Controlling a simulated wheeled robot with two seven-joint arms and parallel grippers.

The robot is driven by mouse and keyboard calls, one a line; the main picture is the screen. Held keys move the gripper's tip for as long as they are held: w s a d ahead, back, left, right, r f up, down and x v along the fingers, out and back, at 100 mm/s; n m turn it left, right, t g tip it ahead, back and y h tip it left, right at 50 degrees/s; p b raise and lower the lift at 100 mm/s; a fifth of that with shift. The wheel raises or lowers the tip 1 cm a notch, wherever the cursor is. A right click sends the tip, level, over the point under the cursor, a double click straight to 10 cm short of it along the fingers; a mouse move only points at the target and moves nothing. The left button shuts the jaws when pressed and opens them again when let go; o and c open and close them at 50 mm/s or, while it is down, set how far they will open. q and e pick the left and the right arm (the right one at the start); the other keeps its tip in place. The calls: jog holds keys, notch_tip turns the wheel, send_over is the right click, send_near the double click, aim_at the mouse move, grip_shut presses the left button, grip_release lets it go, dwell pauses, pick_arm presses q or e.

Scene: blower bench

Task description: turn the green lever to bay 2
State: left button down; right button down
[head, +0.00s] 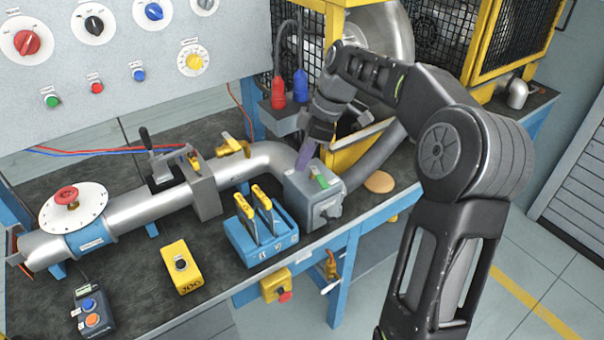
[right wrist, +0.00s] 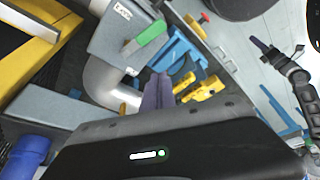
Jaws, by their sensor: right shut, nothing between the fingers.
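The green lever (head: 320,181) lies on top of a grey box (head: 299,195) at the end of the bench pipe. In the right wrist view the green lever (right wrist: 147,42) shows close by, beyond the fingers. My right gripper (head: 304,156) is shut, its purple fingers just above and left of the lever, apparently apart from it. The fingers also show in the right wrist view (right wrist: 157,93). A small label (right wrist: 123,12) on the box is too small to read, and I cannot tell which bay the lever points to. My left gripper (right wrist: 262,46) appears at the right of the wrist view, far off.
A blue block with two yellow levers (head: 262,229) stands in front of the box. A silver pipe (head: 135,208) runs left along the bench. A yellow button box (head: 181,267) sits near the front edge. A round tan disc (head: 379,182) lies right of the box.

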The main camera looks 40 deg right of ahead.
jog(key=v, duration=0.5)
jog(key=shift+w+d+r, duration=0.1)
jog(key=shift+w+d, duration=0.05)
jog(key=shift+w, duration=0.05)
